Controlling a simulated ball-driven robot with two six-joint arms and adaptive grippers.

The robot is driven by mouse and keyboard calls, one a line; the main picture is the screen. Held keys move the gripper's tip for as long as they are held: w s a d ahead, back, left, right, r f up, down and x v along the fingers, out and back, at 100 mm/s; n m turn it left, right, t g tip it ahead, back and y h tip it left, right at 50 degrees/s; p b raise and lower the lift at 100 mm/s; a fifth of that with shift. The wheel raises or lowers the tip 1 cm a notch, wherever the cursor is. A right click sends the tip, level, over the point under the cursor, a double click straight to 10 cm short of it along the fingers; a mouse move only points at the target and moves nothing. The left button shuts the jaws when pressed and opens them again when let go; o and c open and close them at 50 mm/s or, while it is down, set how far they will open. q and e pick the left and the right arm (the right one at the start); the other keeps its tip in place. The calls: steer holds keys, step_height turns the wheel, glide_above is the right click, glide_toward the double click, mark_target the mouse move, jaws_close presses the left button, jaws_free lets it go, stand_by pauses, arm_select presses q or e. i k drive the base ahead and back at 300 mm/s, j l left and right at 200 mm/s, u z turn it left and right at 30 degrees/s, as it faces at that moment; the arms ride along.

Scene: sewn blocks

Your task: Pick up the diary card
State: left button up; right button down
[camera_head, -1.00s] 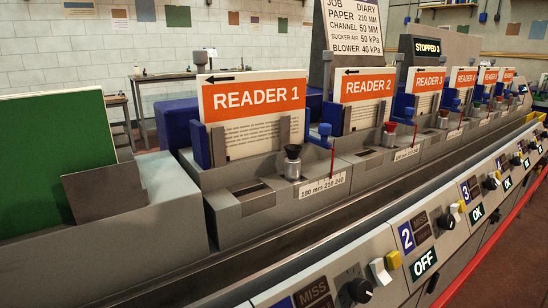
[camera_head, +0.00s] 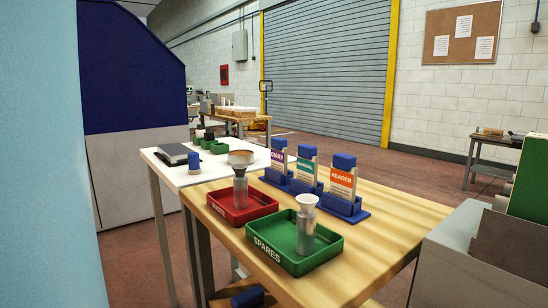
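The diary card (camera_head: 278,158) has a purple band reading DIARY. It stands upright in the left slot of a blue holder (camera_head: 358,216) on the wooden table. A card with a teal band (camera_head: 305,170) stands in the middle slot and the orange READER card (camera_head: 341,183) in the right one. Neither of my grippers shows in the view.
A red tray (camera_head: 225,207) and a green SPARES tray (camera_head: 278,254), each with a suction-cup part, sit on the wooden table (camera_head: 385,215). A white table (camera_head: 178,176) adjoins behind. Grey machinery (camera_head: 450,250) stands at right, a blue-and-grey cabinet (camera_head: 130,100) at left. Open floor lies beyond.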

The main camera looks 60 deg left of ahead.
mark_target(279, 146)
steer(key=k+u, duration=0.1)
steer(key=u, duration=1.65)
steer(key=i+j, duration=0.1)
steer(key=j, duration=0.2)
steer(key=z, duration=0.05)
